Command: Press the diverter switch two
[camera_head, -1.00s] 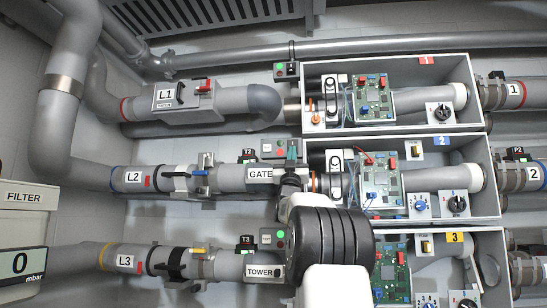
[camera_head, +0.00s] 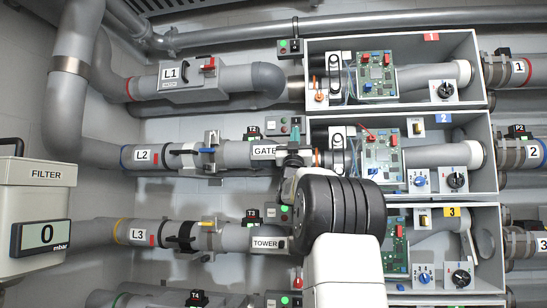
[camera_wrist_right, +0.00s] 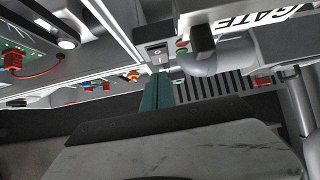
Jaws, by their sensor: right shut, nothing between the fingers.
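No part in view is clearly marked as diverter switch two. In the right wrist view the shut fingers (camera_wrist_right: 160,80) point at a small grey box face (camera_wrist_right: 156,52). Whether they touch it cannot be told. The GATE plate (camera_head: 264,151) is just left below the fingers and shows in the wrist view (camera_wrist_right: 255,20). My left gripper is out of view.
Open box two (camera_head: 490,152), with a circuit board, blue knob (camera_head: 419,180) and black knob (camera_head: 456,180), stands right of the gripper. Box one (camera_head: 440,52) is above, box three below. Grey pipes run along the wall. A filter gauge (camera_head: 42,235) reads 0 at left.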

